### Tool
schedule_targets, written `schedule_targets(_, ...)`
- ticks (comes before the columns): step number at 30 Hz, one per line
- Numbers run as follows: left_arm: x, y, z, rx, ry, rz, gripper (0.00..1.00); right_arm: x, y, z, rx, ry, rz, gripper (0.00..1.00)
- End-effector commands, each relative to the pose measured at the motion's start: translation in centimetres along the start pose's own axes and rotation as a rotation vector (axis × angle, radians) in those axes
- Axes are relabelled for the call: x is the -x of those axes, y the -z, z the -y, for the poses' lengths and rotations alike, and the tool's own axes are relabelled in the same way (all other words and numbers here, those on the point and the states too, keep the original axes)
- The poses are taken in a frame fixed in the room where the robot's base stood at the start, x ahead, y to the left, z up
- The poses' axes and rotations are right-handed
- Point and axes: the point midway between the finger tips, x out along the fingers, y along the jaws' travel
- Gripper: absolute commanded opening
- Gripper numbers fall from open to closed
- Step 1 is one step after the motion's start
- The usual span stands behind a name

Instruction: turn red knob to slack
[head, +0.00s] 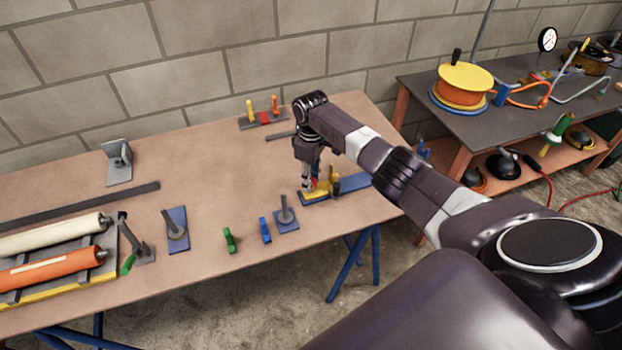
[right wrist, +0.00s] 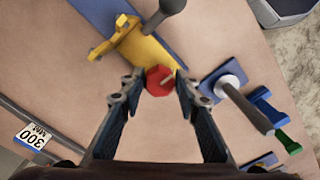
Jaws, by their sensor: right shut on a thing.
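The red knob (right wrist: 158,80) shows in the right wrist view between my right gripper's two fingertips (right wrist: 160,88). It is faceted, with a pale mark on its face. It sits beside a yellow fixture (right wrist: 128,42) on a blue base (right wrist: 167,58). In the head view my right gripper (head: 309,186) points down at this fixture, and the red knob (head: 314,183) shows only as a small spot by the fingers. My right gripper is shut on the knob. Where the fingers touch it is hard to see. My left gripper is not in view.
A small blue plate with a grey post (head: 285,214), a blue block (head: 265,230) and a green block (head: 229,240) stand left of the fixture. Rollers (head: 52,235) lie at the table's left. A yellow reel (head: 465,78) stands on the right bench.

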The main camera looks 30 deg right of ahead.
Motion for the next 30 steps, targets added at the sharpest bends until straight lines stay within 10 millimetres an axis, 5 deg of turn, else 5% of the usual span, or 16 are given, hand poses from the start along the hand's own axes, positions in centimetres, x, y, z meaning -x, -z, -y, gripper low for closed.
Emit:
schedule_targets(18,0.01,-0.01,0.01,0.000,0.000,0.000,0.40,0.06,0.01,-0.06,0.039,-0.001,0.000,0.06)
schedule_targets(19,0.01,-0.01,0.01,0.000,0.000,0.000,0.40,0.06,0.01,-0.06,0.039,-0.001,0.000,0.33)
schedule_targets(21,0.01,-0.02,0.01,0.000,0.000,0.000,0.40,0.06,0.01,-0.06,0.039,-0.001,0.000,0.41)
schedule_targets(23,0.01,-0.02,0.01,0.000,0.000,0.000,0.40,0.06,0.01,-0.06,0.039,-0.001,0.000,0.47)
schedule_targets(30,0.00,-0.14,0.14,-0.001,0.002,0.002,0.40,0.05,0.01,-0.05,0.038,-0.001,0.000,0.47)
